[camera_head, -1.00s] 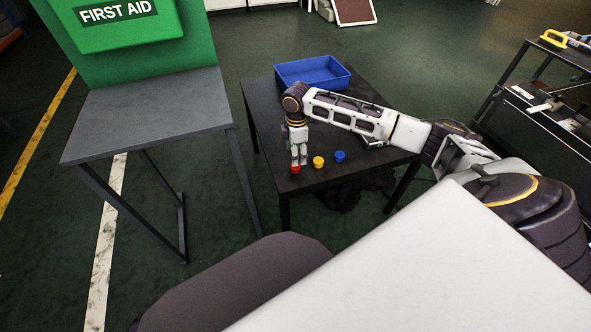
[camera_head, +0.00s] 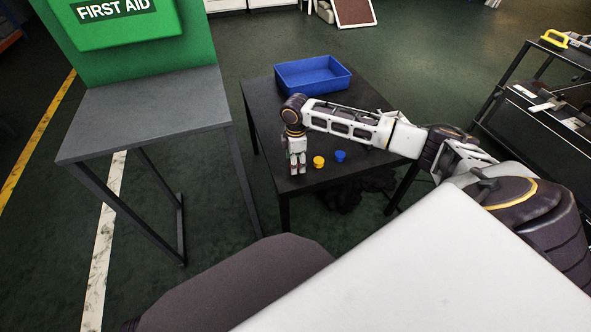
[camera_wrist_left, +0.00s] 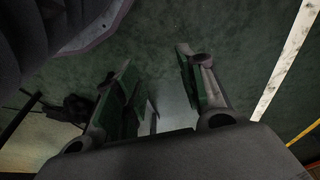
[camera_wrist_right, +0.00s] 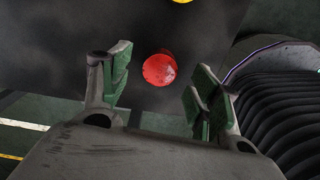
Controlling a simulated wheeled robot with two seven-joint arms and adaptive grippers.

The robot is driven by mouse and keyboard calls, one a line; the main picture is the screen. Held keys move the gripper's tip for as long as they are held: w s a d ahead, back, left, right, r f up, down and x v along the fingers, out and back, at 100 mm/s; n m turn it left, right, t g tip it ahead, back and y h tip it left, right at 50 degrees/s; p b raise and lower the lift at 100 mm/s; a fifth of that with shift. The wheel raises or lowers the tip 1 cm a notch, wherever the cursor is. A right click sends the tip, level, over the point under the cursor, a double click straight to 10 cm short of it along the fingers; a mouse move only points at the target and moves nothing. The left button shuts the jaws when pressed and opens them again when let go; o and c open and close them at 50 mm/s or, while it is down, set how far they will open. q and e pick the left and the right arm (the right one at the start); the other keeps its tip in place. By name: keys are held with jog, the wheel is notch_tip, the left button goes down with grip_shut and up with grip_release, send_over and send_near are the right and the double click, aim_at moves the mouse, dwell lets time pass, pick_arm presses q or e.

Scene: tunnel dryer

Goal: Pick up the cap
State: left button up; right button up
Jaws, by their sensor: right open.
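A round red cap (camera_wrist_right: 160,69) lies on the dark table, in the right wrist view. It shows between and just beyond the fingertips of my right gripper (camera_wrist_right: 156,75), which is open and empty. In the head view my right gripper (camera_head: 297,171) points down over the table's near left part and hides most or all of the red cap. A yellow cap (camera_head: 318,162) and a blue cap (camera_head: 340,156) stand to its right. The yellow cap also shows at the top of the right wrist view (camera_wrist_right: 183,1). My left gripper (camera_wrist_left: 155,65) is open and empty over the floor.
A blue bin (camera_head: 312,88) stands at the back of the dark table (camera_head: 262,112). A grey table (camera_head: 150,112) with a green first aid panel (camera_head: 130,45) is at the left. A dark cart (camera_head: 545,110) stands at the right.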

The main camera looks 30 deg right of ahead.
jog(key=shift+f, duration=1)
pick_arm(q)
jog(key=shift+d+r, duration=0.1)
jog(key=shift+r, duration=0.65)
jog(key=shift+f, duration=0.1)
pick_arm(e)
jog(key=shift+c, duration=0.4)
jog(key=c, duration=0.8)
